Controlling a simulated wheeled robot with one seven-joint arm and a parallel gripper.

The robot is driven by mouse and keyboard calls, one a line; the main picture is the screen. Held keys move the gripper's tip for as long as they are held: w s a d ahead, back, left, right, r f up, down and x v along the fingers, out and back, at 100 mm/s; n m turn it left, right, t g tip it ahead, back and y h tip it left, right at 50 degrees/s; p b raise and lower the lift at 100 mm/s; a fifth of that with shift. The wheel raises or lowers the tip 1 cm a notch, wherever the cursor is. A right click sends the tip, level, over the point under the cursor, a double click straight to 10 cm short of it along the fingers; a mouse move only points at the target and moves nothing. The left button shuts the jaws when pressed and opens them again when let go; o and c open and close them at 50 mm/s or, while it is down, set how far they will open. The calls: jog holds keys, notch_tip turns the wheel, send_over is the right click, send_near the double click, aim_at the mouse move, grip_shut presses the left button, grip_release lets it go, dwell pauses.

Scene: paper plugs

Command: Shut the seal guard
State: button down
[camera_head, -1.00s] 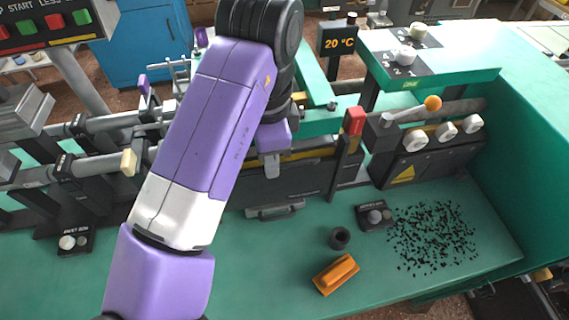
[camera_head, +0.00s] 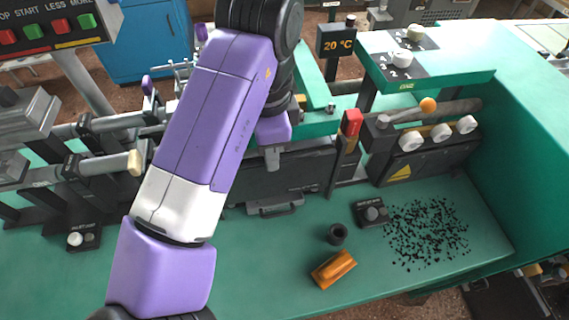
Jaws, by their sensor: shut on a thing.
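The seal guard appears to be the long dark panel (camera_head: 305,174) on the front of the green machine, with a grey bar handle (camera_head: 276,208) low down. I cannot confirm this from a label. My gripper (camera_head: 273,160) points down at the panel's upper edge, its grey fingers together over it. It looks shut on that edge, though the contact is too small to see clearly. My arm hides the panel's left part. A red-topped upright lever (camera_head: 351,122) stands right of the panel.
An orange-handled brush or block (camera_head: 333,268), a black ring (camera_head: 337,233) and a small control box (camera_head: 372,212) sit on the green bench, beside scattered black bits (camera_head: 427,232). A knob panel (camera_head: 425,143) stands right. The bench front is mostly clear.

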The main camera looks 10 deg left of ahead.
jog(key=shift+r+p, duration=1.75)
jog(key=shift+r, duration=0.05)
jog(key=c, duration=1.6)
grip_release()
jog(key=shift+c, duration=0.2)
jog(key=shift+f, duration=0.1)
notch_tip(320, 180, up, 7)
jog(key=p, duration=0.7)
jog(key=shift+w, duration=0.1)
